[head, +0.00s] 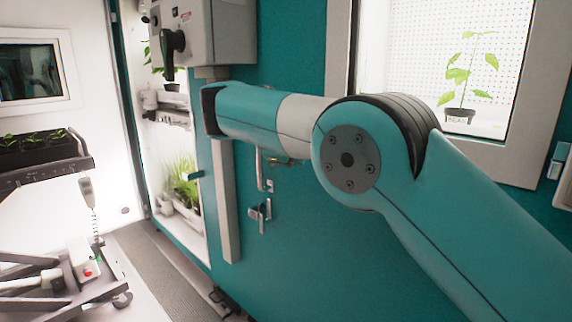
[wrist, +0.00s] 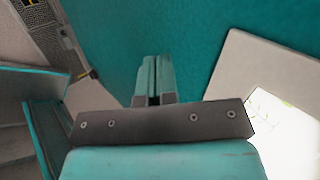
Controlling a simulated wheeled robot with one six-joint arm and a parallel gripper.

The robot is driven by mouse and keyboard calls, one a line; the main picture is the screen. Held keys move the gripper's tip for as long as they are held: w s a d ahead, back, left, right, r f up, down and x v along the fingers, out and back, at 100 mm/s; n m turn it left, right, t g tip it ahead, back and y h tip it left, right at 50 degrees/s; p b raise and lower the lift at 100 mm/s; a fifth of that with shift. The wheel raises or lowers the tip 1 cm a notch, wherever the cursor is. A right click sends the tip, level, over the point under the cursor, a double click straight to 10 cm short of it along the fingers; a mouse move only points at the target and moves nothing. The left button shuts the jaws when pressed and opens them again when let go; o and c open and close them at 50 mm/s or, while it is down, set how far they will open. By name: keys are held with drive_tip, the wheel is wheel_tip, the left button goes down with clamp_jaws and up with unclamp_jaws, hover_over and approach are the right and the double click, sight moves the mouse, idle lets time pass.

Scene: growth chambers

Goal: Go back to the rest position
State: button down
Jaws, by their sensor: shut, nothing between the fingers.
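My gripper (wrist: 153,98) shows in the wrist view as two teal fingers close together, with nothing between them. It is in front of a plain teal wall (wrist: 180,40). In the head view my teal arm reaches from the lower right to the upper left, and the gripper itself is hidden or not clear there.
A lit chamber window (head: 440,60) with a potted plant (head: 461,90) is behind my arm at the right. An open chamber with grass (head: 182,185) stands left of the teal cabinet wall (head: 300,235). A cart (head: 75,285) and a seedling tray (head: 40,150) are at the left.

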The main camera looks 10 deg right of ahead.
drive_tip(key=s+d+r+n+g+y, duration=0.1)
drive_tip(key=s+d+n+y, duration=0.15)
drive_tip(key=s+n, duration=0.4)
drive_tip(key=s+d+r+n+y, duration=0.1)
drive_tip(key=s+d+n+y, duration=0.15)
drive_tip(key=n, duration=0.75)
drive_tip(key=s+f+n+g+y+p, duration=0.1)
drive_tip(key=s+f+n+g+y, duration=0.1)
drive_tip(key=s+n, duration=0.6)
drive_tip(key=s+f+n+g+y, duration=0.3)
drive_tip(key=s+n, duration=0.4)
drive_tip(key=s, duration=1.5)
drive_tip(key=shift+s+d+f+n+g+p, duration=0.3)
drive_tip(key=shift+s+f+n+p, duration=0.05)
drive_tip(key=shift+f, duration=0.45)
